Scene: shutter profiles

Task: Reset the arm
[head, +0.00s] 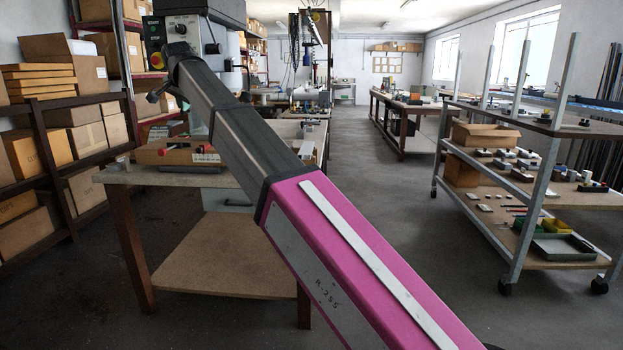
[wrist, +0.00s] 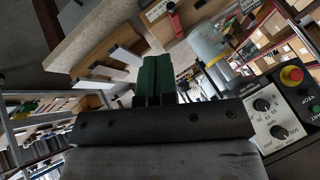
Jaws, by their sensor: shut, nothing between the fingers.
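My arm (head: 355,260), with a pink link and dark grey links, reaches from the lower right up to the upper left in the head view. Its far end is in front of the grey machine. I cannot make out my fingers in the head view. In the wrist view my gripper (wrist: 157,66) shows two green fingers side by side, shut against each other with nothing between them. The wrist view is tilted. The machine's control panel (wrist: 270,110), with dials and a red button, appears at its right.
A workbench (head: 215,178) with a wooden tray (head: 182,155) stands below the arm's far end. The grey machine (head: 182,30) stands close behind that end. Shelves of boxes (head: 45,140) line the left; a trolley (head: 520,185) with small parts stands at right. The middle aisle floor (head: 375,190) is clear.

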